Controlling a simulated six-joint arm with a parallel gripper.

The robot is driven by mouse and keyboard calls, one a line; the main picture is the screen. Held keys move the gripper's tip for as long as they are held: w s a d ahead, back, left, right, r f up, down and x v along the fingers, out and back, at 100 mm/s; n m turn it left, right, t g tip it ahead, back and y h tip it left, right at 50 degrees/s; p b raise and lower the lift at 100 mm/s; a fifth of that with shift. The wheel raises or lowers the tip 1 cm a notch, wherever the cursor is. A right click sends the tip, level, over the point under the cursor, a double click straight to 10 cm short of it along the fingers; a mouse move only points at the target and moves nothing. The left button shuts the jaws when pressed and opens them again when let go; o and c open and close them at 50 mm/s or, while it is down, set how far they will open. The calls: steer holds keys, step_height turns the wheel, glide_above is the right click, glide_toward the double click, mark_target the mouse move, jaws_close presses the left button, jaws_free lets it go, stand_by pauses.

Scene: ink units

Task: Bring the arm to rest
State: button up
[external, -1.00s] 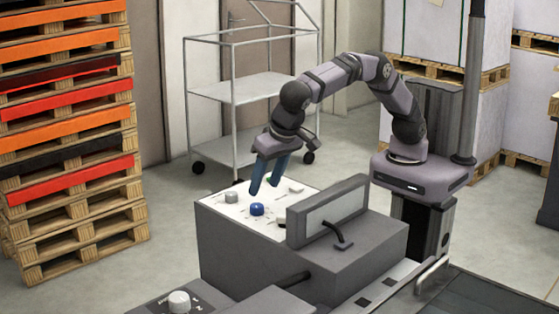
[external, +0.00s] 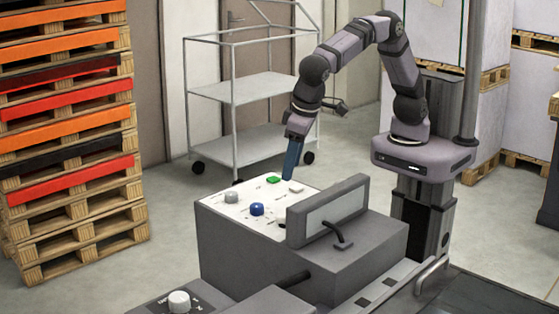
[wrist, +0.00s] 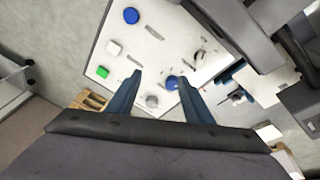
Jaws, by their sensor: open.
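My gripper (external: 288,178) points down with blue fingers, above the far edge of the white control panel (external: 220,209). In the external view the fingers overlap, one behind the other. In the wrist view the two fingers (wrist: 158,78) stand apart with nothing held between them. My arm is bent, with its elbow raised. The panel carries a green button (external: 273,180), a grey knob (external: 231,197), a blue knob (external: 257,209) and a white button (external: 296,188). Whether the fingertips clear the panel's surface is hard to tell.
A grey screen box (external: 328,212) stands on the panel's console at the right. A wire trolley (external: 250,90) stands behind. Stacked pallets (external: 70,140) rise at the left. White boxes on pallets (external: 440,30) stand behind my arm. Open floor lies left of the console.

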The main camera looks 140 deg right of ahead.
steer(key=s+a+r+n+y+p, duration=0.1)
steer(key=s+a+r+n+p, duration=0.2)
steer(key=s+n+p, duration=0.3)
steer(key=s+a+r+n+y+p, duration=0.2)
steer(key=s+n+p, duration=0.4)
steer(key=s, duration=1.1)
steer(key=shift+a+r+p, duration=0.55)
steer(key=shift+p, duration=0.2)
steer(key=shift+s, duration=0.1)
step_height(320, 180, down, 47)
steer(key=b, duration=4.7)
steer(key=shift+f, duration=0.15)
